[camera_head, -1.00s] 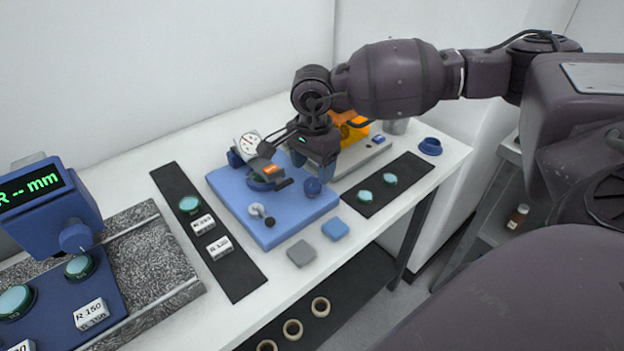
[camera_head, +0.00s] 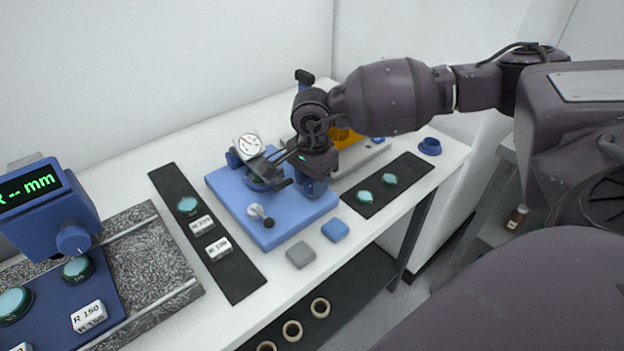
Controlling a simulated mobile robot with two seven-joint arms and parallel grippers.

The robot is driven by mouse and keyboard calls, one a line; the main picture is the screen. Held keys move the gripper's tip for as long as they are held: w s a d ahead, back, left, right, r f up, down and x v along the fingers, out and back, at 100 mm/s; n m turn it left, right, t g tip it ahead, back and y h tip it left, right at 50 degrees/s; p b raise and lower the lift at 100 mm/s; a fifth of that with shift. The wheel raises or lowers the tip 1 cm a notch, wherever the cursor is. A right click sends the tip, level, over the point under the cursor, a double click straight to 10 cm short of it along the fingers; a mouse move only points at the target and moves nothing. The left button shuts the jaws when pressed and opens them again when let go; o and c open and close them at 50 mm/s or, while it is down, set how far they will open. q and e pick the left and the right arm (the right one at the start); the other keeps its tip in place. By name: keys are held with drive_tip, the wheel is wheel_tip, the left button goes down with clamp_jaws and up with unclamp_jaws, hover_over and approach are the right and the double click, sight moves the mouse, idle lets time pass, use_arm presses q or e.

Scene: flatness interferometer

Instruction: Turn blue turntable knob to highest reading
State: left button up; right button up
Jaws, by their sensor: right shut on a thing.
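The blue base plate (camera_head: 234,190) lies on the white bench, with the turntable (camera_head: 256,184) on it. A white round dial gauge (camera_head: 249,145) stands at the back of the turntable; its reading is too small to tell. My right gripper (camera_head: 312,188) is down at the right corner of the plate, shut on the blue turntable knob. The fingers hide nearly all of the knob, and my wrist covers part of the turntable. A small lever with a dark ball end (camera_head: 261,215) sits at the plate's front. My left gripper is out of view.
A grey block (camera_head: 300,254) and a blue block (camera_head: 335,230) lie in front of the plate. Black mats (camera_head: 238,284) with green-topped discs lie on both sides. A blue display unit (camera_head: 52,215) stands at left on a speckled slab. A blue ring (camera_head: 430,147) is at far right.

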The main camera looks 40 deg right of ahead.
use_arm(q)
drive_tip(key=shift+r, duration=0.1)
use_arm(e)
drive_tip(key=shift+r+m, duration=0.1)
drive_tip(key=shift+m, duration=0.7)
drive_tip(key=m+p, duration=0.2)
drive_tip(key=m, duration=0.6)
drive_tip(key=shift+p, duration=0.35)
drive_tip(key=shift+m, duration=0.7)
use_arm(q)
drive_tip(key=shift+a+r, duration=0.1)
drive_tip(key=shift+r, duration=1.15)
use_arm(e)
drive_tip(key=shift+m, duration=0.5)
